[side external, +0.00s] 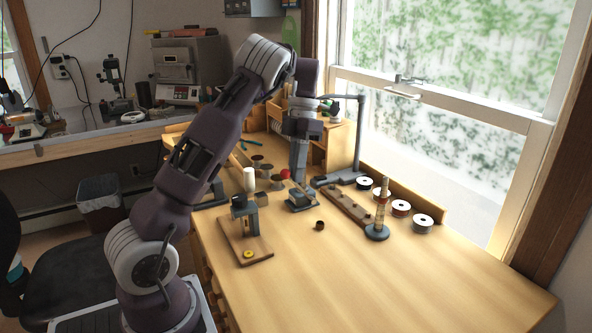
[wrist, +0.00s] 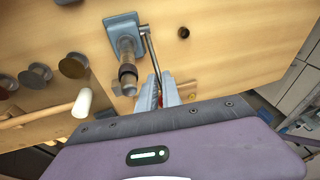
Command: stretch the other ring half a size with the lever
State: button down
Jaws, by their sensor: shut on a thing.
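The ring stretcher stands on the bench, its grey base (side external: 302,201) partly behind my gripper in the side view. In the wrist view its blue-grey base plate (wrist: 122,22) carries a post with a brown ring (wrist: 128,74) around it near the end. A thin metal lever (wrist: 150,52) runs beside the post into my gripper (wrist: 158,92). My gripper (side external: 298,180) points down and is shut on the lever's end, where a bit of red shows between the fingers. A separate dark ring (side external: 319,225) lies on the bench; it also shows in the wrist view (wrist: 184,32).
A wooden block (side external: 350,206), a ring stick on a round base (side external: 380,212) and several spools (side external: 401,208) stand to the right. A small press (side external: 243,220), a white cylinder (side external: 249,180) and dark stubs (side external: 266,170) are to the left. The bench front is clear.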

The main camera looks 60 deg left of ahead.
jog(key=c, duration=1.5)
grip_release()
jog(key=shift+w+d+f, duration=0.1)
jog(key=shift+w+d, duration=0.05)
jog(key=shift+d, duration=0.15)
jog(key=shift+c, duration=0.2)
jog(key=shift+o, duration=0.4)
jog(key=shift+a, duration=0.1)
jog(key=v, duration=0.7)
jog(key=s+d+r+m+t, duration=0.2)
jog(key=s+d+r+m, duration=0.2)
jog(key=d+m, duration=0.35)
jog(key=s+d+r+m+t, duration=0.2)
jog(key=s+d+r+m, duration=0.25)
jog(key=d+m, duration=0.35)
jog(key=s+d+f+m+t+y, duration=0.1)
jog(key=s+d+m, duration=0.4)
jog(key=m, duration=0.5)
jog(key=s+d+f+m+t+y, duration=0.1)
jog(key=s+d+f+m+t, duration=0.2)
jog(key=s+m, duration=0.7)
notch_tip(320, 180, down, 3)
jog(key=shift+d+f+m, duration=0.1)
jog(key=shift+d+m, duration=0.45)
jog(key=shift+d, duration=0.4)
